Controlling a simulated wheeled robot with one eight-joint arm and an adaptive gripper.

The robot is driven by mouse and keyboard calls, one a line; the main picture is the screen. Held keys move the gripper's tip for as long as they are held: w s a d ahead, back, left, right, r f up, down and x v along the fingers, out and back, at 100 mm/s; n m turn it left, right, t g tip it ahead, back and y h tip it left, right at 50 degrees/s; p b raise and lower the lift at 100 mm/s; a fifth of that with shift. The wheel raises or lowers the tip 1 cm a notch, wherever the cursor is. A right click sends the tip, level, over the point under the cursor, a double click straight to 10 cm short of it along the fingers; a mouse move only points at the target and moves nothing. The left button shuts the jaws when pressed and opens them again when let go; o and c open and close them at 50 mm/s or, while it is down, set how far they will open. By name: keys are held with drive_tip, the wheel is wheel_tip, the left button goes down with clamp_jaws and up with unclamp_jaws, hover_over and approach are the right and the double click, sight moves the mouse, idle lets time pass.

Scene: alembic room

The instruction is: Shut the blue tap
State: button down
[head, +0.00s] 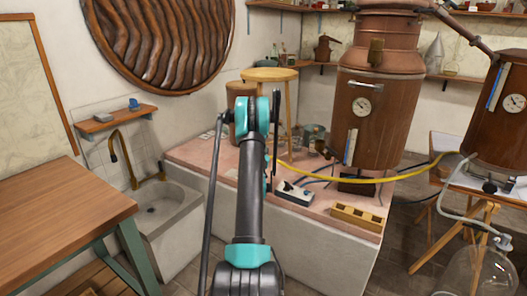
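I cannot make out a blue tap for certain. A small white and dark box with a blue patch (295,193) lies on the pink-topped bench, just right of my arm, but I cannot tell whether it bears a tap. A brass tap (121,158) with a tall bent spout stands at the stone sink on the left; it does not look blue. My arm rises in the middle of the view and hides part of the bench. My gripper's fingers are not visible.
A copper still (379,105) stands on the pink-topped bench (205,160), with a yellow hose (355,179) running right. A wooden stool (270,75) stands behind my arm. A wooden table (60,210) fills the near left. A glass vessel (480,275) stands at lower right.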

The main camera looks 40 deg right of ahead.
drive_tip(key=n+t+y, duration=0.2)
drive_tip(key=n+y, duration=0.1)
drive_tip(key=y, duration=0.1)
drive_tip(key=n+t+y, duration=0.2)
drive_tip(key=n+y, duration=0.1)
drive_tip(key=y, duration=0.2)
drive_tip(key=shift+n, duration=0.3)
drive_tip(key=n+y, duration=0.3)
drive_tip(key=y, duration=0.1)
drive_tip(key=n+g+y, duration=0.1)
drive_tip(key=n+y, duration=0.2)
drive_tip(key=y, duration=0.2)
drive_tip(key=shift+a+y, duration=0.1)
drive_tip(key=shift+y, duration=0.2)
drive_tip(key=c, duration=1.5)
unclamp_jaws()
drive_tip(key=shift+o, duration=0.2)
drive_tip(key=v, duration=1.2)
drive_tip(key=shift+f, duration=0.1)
